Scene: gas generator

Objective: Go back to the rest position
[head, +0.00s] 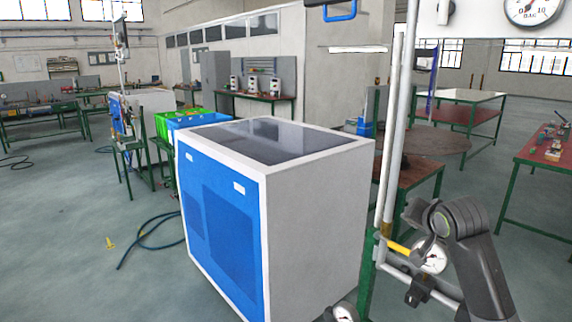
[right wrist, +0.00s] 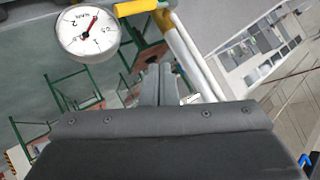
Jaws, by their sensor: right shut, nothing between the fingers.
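My right arm comes in at the lower right of the head view, beside the pipe stand. In the right wrist view my right gripper (right wrist: 158,88) is shut and empty, its narrow grey fingers together. A round white gauge (right wrist: 88,33) with a red needle shows at the upper left of that view, apart from the fingers. The gauge shows in the head view too (head: 433,256), partly covered by my arm. A yellow handle (head: 398,247) is beside it and also shows in the wrist view (right wrist: 135,7). My left gripper is not in view.
A blue and white cabinet (head: 320,215) with a dark top panel stands in the middle. A tall grey pipe (head: 397,130) rises on a green post (head: 368,275) close to my right arm. Green-legged tables stand at right and back. Floor at left is mostly clear, with a blue hose (head: 150,235).

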